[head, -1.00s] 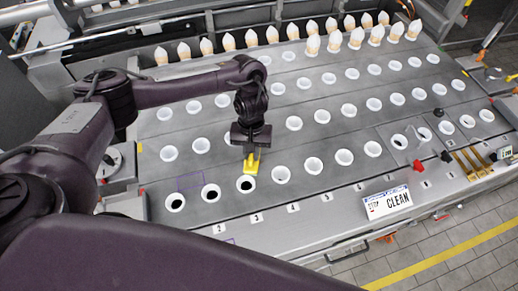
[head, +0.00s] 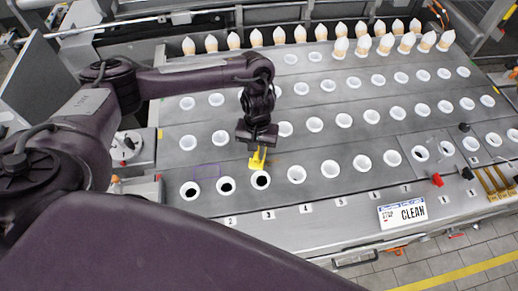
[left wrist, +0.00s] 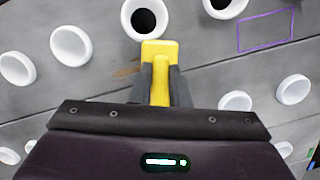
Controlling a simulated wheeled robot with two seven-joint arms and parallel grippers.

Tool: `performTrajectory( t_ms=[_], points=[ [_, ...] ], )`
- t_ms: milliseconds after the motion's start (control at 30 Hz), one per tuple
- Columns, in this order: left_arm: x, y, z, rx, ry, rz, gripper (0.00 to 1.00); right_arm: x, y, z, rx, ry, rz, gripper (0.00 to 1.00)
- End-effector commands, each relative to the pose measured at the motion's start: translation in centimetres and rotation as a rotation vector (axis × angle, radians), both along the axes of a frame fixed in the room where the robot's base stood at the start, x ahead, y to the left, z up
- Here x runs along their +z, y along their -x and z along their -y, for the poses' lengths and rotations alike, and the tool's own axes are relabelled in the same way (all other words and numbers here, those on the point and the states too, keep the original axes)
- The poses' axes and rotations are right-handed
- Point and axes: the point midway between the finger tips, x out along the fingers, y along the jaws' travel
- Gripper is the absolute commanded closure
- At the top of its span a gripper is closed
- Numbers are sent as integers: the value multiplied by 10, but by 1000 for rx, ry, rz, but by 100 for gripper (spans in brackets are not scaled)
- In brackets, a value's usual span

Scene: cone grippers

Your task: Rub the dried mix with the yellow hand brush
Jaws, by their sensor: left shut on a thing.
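The yellow hand brush (head: 257,160) is held by my left gripper (head: 258,147), just behind a white-rimmed cup with a dark opening (head: 261,180) in the front row. In the left wrist view the brush (left wrist: 160,70) sits between the shut dark fingers (left wrist: 160,88), its wide yellow end pointing away from the wrist. A brown smear, the dried mix (left wrist: 127,69), shows on the grey plate beside the brush, partly hidden by the finger. I cannot tell whether the brush touches the plate. My right gripper is not in view.
Rows of white cups (head: 297,174) cover the grey plate. A purple outlined rectangle (head: 207,170) is left of the brush. Cones (head: 256,37) stand along the back. A "CLEAN" sign (head: 402,213) and a red knob (head: 437,180) are at the front right.

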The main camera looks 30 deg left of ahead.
Motion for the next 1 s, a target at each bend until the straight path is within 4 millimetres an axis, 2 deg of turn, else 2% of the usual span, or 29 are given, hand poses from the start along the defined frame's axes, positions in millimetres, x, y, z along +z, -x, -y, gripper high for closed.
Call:
performTrajectory(
  t_ms=[33, 500, 1000],
  points=[
    [-1, 11, -2, -14, -8, -29, 100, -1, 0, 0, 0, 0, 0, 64],
    [48, 6, -2, -10, -8, -16, 100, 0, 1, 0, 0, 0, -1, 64],
    [58, 5, -1, -7, -7, -13, 100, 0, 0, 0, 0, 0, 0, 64]
  ],
)
